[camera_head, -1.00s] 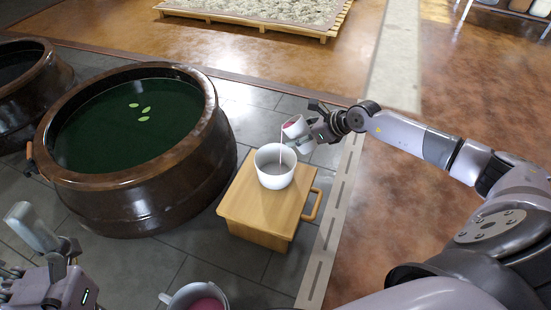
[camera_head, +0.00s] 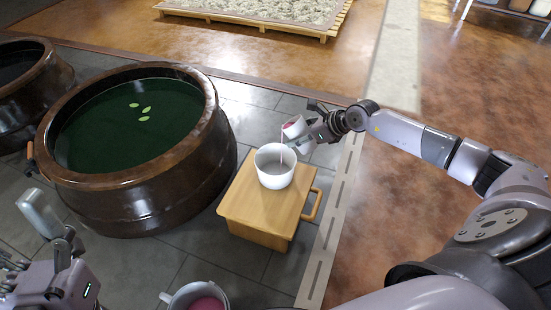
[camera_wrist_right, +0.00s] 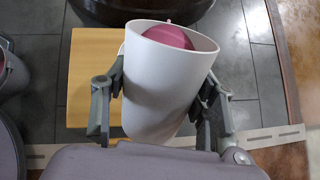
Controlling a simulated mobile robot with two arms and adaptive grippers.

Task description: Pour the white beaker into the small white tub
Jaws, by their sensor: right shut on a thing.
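The white beaker (camera_head: 292,127) is held tilted to the left above the small white tub (camera_head: 275,179). My right gripper (camera_head: 308,140) is shut on it, with a finger on each side in the right wrist view (camera_wrist_right: 160,100). Pink content (camera_wrist_right: 167,37) shows at the beaker's mouth. A thin pale stream (camera_head: 281,155) drops from the beaker's lip into the tub. The tub stands upright on a wooden stool (camera_head: 250,200); the level inside it is not clear. My left gripper (camera_head: 50,285) is at the lower left, partly cut off, away from these things.
A large brown jar (camera_head: 135,200) with dark green liquid and several leaves stands left of the stool. A second jar (camera_head: 50,80) is behind it at far left. A pale mug (camera_head: 180,296) with pink content is at the bottom edge. Floor right of the stool is clear.

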